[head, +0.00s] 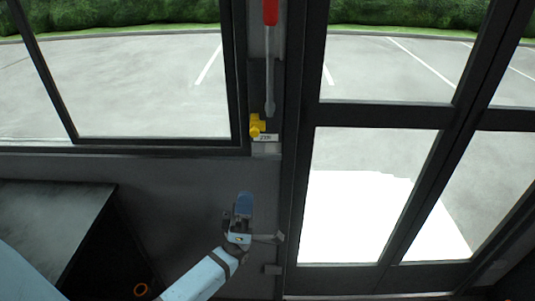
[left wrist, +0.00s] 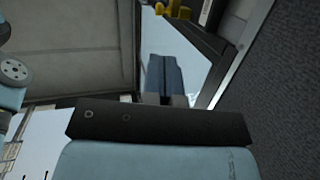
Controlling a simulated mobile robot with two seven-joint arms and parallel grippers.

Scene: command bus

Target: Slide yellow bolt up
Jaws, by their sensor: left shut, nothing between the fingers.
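The yellow bolt (head: 257,126) sits on the dark post between the left window and the door, just above a small white label (head: 265,138). Part of a yellow piece, likely the same bolt, shows at the top of the left wrist view (left wrist: 176,9). My left gripper (head: 244,204) is below the bolt and a little to its left, apart from it, in front of the grey wall panel. Its fingers are shut and empty, and they also show in the left wrist view (left wrist: 165,75). My right gripper is not in view.
A red-handled lever (head: 270,12) with a grey shaft hangs above the bolt on the same post. The glazed door (head: 300,190) stands to the right. A dark box-like surface (head: 50,215) is at lower left. The space between gripper and bolt looks clear.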

